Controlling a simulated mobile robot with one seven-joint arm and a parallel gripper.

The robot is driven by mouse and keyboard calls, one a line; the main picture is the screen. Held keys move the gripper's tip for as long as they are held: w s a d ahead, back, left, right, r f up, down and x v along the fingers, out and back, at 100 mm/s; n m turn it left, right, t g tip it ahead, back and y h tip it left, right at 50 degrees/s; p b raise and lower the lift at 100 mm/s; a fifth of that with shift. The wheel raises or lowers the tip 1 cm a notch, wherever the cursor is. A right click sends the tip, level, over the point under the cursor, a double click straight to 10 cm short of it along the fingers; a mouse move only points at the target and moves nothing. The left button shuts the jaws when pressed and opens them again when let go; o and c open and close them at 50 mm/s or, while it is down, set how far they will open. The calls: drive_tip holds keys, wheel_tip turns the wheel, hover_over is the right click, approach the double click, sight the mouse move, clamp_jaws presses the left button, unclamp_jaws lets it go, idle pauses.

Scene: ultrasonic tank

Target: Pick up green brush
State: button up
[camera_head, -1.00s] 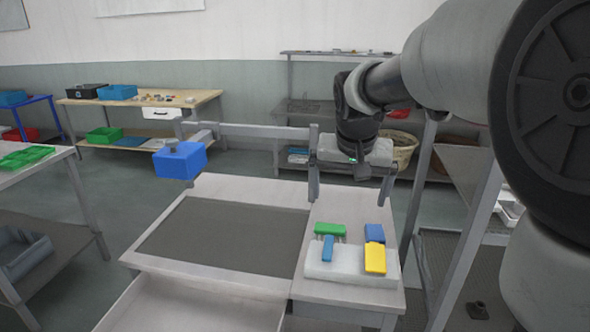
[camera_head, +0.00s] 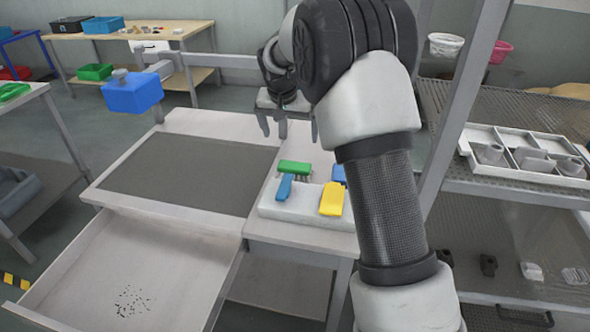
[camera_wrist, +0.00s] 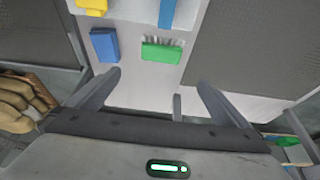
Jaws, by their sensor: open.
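The green brush (camera_head: 294,167) lies on the white right-hand part of the workbench, behind the white block. In the wrist view the green brush (camera_wrist: 161,53) lies beyond my fingers, with its pale bristles facing the white block. My gripper (camera_head: 287,122) is above the back of the bench, behind the brush and apart from it. In the wrist view my gripper (camera_wrist: 160,88) has its two fingers wide apart with nothing between them.
A blue brush (camera_head: 284,187) and a yellow brush (camera_head: 332,199) rest on the white block (camera_head: 300,206). Another blue brush (camera_head: 338,174) lies right of the green one. A blue box (camera_head: 132,93) on a grey bar is at left. An open drawer (camera_head: 130,270) juts out in front.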

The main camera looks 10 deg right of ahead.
hover_over(294, 165)
drive_tip(key=s, duration=0.2)
drive_tip(key=f, duration=1)
drive_tip(key=shift+s+a+f, duration=0.15)
drive_tip(key=shift+a+f, duration=0.2)
drive_tip(key=shift+a+x, duration=0.2)
drive_tip(key=shift+x, duration=2.4)
drive_tip(key=shift+s+f, duration=0.1)
drive_tip(key=shift+s, duration=0.05)
drive_tip(key=c, duration=1)
wheel_tip(294, 165, up, 10)
drive_tip(key=shift+r, duration=0.1)
